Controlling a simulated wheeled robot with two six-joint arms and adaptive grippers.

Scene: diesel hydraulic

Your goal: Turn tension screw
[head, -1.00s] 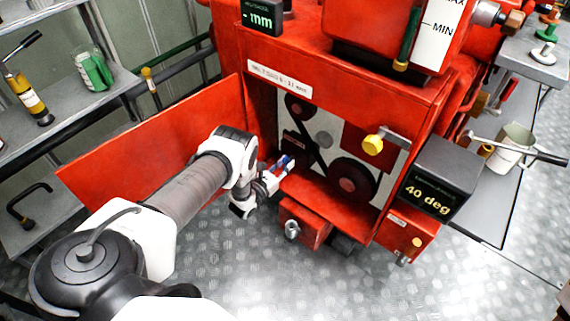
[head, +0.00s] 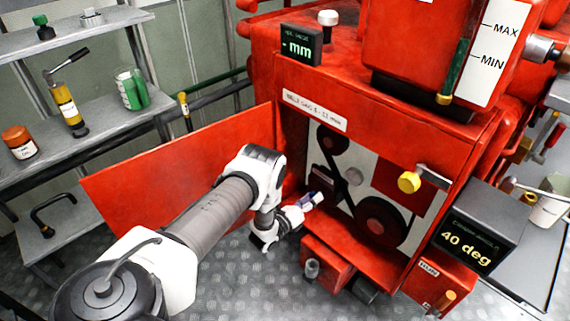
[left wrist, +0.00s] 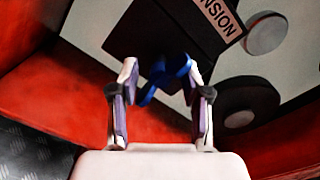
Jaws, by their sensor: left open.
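My left gripper (left wrist: 160,95) is open, with one finger on each side of the blue piece. I cannot tell whether either finger touches it. In the head view my left gripper (head: 310,201) is at the lower left of the open belt compartment, beside the dark block (head: 323,181). The screw is not clear there. My right gripper is out of view.
A black belt runs over pulleys (head: 379,222) on a pale panel. A red door (head: 175,170) stands open at left, behind my arm. A gauge display (head: 301,46) reads "- mm"; another (head: 468,238) reads "40 deg". A yellow knob (head: 409,182) sticks out at the compartment's right.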

